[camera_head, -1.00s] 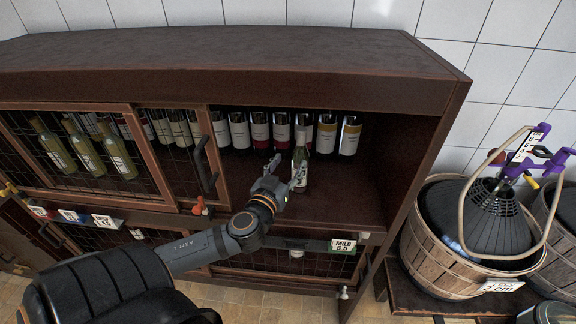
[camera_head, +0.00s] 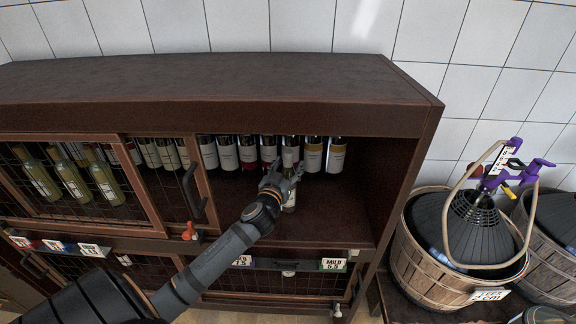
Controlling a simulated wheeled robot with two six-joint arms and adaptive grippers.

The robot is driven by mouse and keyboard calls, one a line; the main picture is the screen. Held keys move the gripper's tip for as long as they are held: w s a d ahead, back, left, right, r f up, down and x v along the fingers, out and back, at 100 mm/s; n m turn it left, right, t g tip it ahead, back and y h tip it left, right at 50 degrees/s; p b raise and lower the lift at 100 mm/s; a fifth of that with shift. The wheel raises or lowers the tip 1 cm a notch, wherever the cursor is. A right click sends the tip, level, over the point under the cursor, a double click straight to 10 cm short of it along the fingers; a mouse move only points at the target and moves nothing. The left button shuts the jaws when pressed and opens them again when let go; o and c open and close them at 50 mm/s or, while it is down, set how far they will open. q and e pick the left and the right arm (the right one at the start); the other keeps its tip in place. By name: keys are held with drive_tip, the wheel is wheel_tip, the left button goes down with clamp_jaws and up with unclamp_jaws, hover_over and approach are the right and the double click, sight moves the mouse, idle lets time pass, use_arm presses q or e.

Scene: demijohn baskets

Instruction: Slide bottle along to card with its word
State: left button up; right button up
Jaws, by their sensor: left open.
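A single light-glass bottle with a pale label (camera_head: 289,199) stands upright on the open shelf, in front of the back row. Its label word is too small to read. My left gripper (camera_head: 283,172) is open at the bottle's upper part and hides some of it; I cannot tell whether it touches. Further left are a white card (camera_head: 89,250), a blue-edged card (camera_head: 58,245) and a red-edged card (camera_head: 25,242). My right gripper is not in view.
A row of labelled bottles (camera_head: 249,153) stands behind the single bottle. The shelf's right end (camera_head: 357,205) is clear. A sliding mesh door (camera_head: 85,180) covers the left part, with pale bottles behind it. A basketed demijohn (camera_head: 420,258) stands right of the cabinet.

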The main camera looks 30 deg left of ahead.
use_arm(q)
clamp_jaws()
drive_tip(key=shift+r, duration=0.1)
idle(0.3)
drive_tip(key=shift+s+a+b, duration=0.35)
drive_tip(key=shift+s+a, duration=0.2)
drive_tip(key=shift+a, duration=0.25)
drive_tip(key=shift+s+a, duration=0.6)
drive_tip(key=shift+a, duration=0.2)
drive_tip(key=shift+f, duration=0.2)
drive_tip(key=shift+a, duration=0.15)
